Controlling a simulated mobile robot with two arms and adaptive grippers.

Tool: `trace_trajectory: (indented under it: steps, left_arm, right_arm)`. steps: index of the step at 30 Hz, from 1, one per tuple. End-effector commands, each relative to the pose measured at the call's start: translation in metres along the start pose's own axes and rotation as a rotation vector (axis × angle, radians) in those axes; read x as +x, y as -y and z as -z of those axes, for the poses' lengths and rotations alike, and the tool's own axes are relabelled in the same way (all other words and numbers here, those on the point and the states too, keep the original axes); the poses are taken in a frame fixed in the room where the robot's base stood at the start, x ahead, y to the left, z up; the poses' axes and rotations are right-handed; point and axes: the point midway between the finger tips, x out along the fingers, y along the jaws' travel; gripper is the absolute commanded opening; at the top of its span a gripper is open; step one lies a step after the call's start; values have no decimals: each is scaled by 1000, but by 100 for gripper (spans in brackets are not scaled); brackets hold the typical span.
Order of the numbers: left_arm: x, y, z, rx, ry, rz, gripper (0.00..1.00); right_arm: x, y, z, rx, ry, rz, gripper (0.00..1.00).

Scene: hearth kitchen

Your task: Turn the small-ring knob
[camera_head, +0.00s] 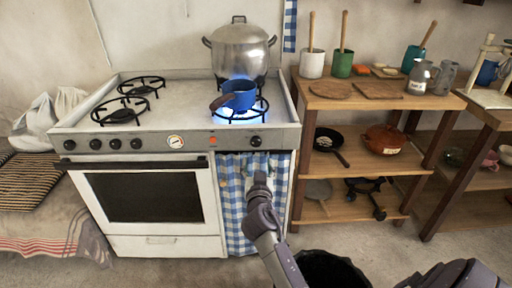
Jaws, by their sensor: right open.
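The white stove (165,85) has a front panel with several dark knobs on the left and a single dark knob (256,141) at the right end. No ring label is readable. Blue flame shows at the front right ring (241,115), under a small blue pot (239,95) with a brown handle. My right gripper (259,168) is in front of the blue checked curtain, just below the right-end knob. It is open and appears apart from the knob. Its fingertips are small and hard to make out. My left gripper is not in view.
A large metal pot (239,52) stands behind the blue pot, also above blue flame. The oven door handle (130,163) juts out on the left. A wooden shelf unit (350,98) with crockery stands close on the right. Floor in front of the oven is clear.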

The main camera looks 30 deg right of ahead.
Motion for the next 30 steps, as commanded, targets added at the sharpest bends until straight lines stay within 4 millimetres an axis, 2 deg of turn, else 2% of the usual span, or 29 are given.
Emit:
trace_trajectory:
  steps: [1,6,12,18,27,28,30]
  left_arm:
    - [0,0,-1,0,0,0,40]
    - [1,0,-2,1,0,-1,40]
    - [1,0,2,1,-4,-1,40]
    - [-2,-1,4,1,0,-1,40]
    - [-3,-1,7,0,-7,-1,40]
    - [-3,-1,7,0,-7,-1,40]
    - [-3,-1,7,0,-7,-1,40]
  right_arm:
    - [13,0,2,-2,-2,1,65]
    - [50,0,1,-3,-1,1,65]
    - [85,0,-1,-3,0,0,65]
    - [101,0,-1,-1,1,2,65]
    - [103,1,-1,-1,2,2,65]
    - [103,0,-1,-1,2,2,64]
    - [103,0,-1,-1,2,2,52]
